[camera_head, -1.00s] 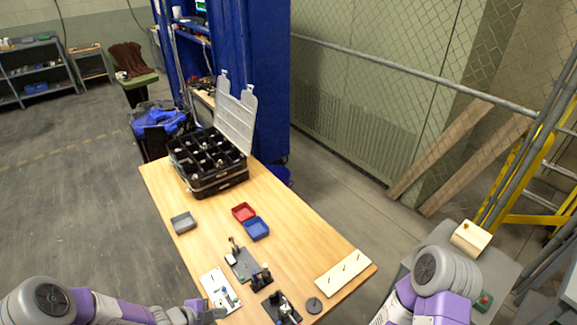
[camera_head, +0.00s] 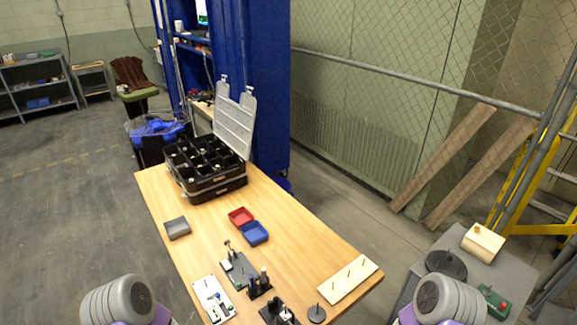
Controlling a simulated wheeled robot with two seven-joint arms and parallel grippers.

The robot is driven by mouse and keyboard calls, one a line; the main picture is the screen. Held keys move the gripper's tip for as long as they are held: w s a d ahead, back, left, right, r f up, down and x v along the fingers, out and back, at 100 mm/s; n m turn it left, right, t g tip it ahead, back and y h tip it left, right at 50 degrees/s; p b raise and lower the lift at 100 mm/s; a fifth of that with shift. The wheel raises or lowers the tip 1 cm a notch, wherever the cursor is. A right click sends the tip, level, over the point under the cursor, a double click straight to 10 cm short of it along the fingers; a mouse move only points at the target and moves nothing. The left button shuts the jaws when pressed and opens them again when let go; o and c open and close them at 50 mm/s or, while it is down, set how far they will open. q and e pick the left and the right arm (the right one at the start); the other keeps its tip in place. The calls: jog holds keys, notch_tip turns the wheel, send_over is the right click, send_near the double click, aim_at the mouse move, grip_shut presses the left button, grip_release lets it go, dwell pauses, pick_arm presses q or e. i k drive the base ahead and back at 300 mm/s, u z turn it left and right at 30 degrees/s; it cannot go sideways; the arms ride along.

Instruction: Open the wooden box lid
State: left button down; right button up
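The wooden box (camera_head: 482,242) is a small pale box with a rounded top and a darker round spot on it. It stands on a grey side table at the right, beyond my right arm. Its lid looks shut. Both my arms show only as grey and purple links at the bottom edge, one at the left and one at the right. Neither gripper is in view, and neither arm touches the box in this view.
The grey side table (camera_head: 454,295) also holds a dark round disc (camera_head: 446,264) and a green device with a red button (camera_head: 493,302). The wooden table (camera_head: 290,225) carries an open black organizer (camera_head: 205,165), trays and small fixtures. A yellow ladder (camera_head: 508,185) stands behind the box.

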aim_at(490, 240)
jog(key=z, duration=3.25)
jog(key=i, duration=3.65)
jog(key=u, duration=3.65)
